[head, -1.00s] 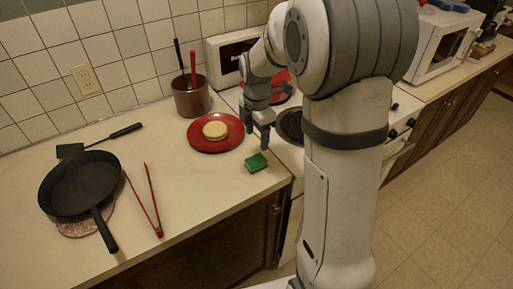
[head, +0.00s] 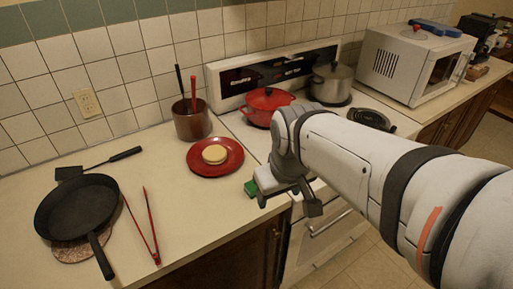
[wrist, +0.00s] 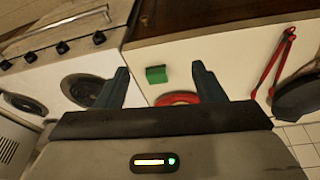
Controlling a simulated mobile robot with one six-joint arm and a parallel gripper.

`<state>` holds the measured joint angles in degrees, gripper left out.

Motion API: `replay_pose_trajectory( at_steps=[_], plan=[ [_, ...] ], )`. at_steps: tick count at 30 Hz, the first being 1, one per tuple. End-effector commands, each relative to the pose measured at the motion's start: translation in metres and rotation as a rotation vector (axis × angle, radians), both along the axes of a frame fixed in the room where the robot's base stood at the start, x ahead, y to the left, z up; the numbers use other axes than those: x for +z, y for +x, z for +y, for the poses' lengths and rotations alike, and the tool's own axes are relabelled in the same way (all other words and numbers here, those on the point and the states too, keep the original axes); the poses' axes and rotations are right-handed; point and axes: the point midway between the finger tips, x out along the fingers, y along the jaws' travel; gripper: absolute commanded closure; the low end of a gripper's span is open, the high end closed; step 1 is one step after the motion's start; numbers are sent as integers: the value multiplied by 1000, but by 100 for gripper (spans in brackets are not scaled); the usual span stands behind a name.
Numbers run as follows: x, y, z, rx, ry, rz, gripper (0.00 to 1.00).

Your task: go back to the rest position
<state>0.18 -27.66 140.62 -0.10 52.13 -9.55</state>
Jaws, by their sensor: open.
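My gripper (head: 288,198) hangs near the counter's front right corner, by the front of the stove, with its two fingers spread and nothing between them. In the wrist view my gripper (wrist: 160,76) also shows both fingers apart. A green sponge (head: 249,188) lies on the counter just left of my gripper and is partly covered by it in the head view. The sponge (wrist: 156,74) shows whole in the wrist view, between the fingertips in the picture but not held.
A red plate (head: 232,170) with a round tan item (head: 215,154) lies behind the sponge. A brown utensil pot (head: 193,122), black pan (head: 78,207) and red tongs (head: 144,228) stand left. The stove bears a red pot (head: 267,106) and steel pot (head: 332,84). Floor (head: 352,262) shows in front.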

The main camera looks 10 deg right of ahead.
Motion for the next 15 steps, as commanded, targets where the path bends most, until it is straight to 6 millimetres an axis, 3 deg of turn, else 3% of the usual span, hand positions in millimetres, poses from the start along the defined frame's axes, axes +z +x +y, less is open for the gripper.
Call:
replay_pose_trajectory(
  at_steps=[5, 15],
  plan=[
    [-3, -16, 0, -145, 41, -23, 38],
    [-3, -17, 0, -160, 45, -23, 38]
  ],
)
